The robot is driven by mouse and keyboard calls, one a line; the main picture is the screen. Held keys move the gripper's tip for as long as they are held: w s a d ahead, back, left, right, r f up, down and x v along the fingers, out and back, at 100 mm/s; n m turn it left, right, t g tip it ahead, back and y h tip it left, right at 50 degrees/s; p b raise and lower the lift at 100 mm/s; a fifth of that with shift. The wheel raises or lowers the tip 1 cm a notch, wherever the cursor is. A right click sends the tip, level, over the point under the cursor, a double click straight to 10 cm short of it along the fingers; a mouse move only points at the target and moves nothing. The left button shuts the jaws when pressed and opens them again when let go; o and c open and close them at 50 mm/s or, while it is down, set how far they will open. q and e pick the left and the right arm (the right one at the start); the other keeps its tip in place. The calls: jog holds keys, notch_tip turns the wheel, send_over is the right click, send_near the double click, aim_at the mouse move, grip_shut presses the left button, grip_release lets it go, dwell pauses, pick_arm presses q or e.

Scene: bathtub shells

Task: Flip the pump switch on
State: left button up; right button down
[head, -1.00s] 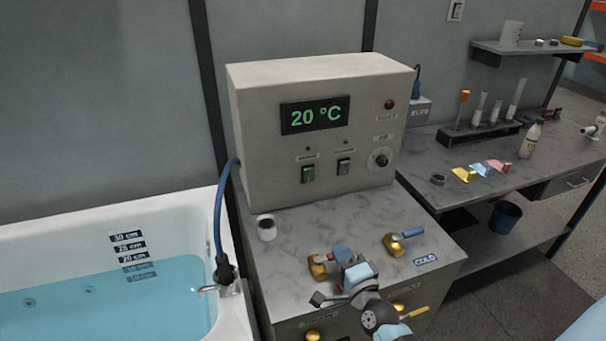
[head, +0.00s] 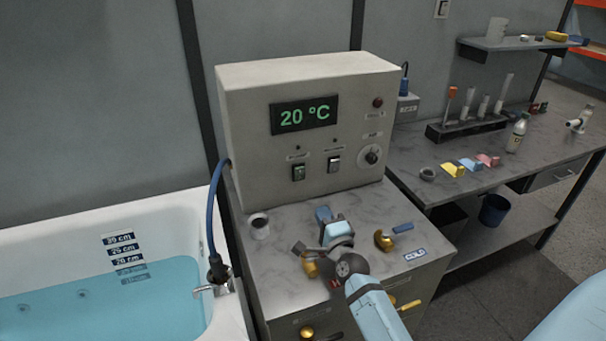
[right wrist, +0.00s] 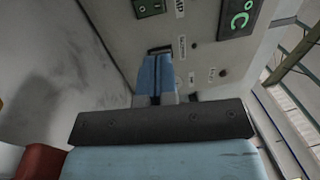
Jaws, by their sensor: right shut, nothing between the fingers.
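The control box (head: 310,130) stands on a grey marbled cabinet. Its front has two rocker switches, a left one (head: 298,173) and a right one (head: 334,165), with labels too small to read in the head view. My right gripper (head: 324,213) is shut and empty, in front of the box and below the switches. In the right wrist view its blue fingers (right wrist: 156,72) point at the box front. Their tips overlap one dark switch (right wrist: 160,49), partly hidden; contact cannot be told. A green switch (right wrist: 150,7) shows at the top edge. My left gripper is out of view.
A temperature display (head: 304,115) reads 20 °C, with a round knob (head: 372,154) at lower right. A water-filled bathtub (head: 170,210) is left.

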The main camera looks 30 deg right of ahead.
aim_at(300, 170)
jog(key=p+x, duration=0.1)
jog(key=x, duration=1.4)
jog(key=shift+p, duration=0.35)
jog(key=shift+w+r, duration=0.1)
jog(key=shift+w, duration=0.05)
jog(key=shift+a, duration=0.1)
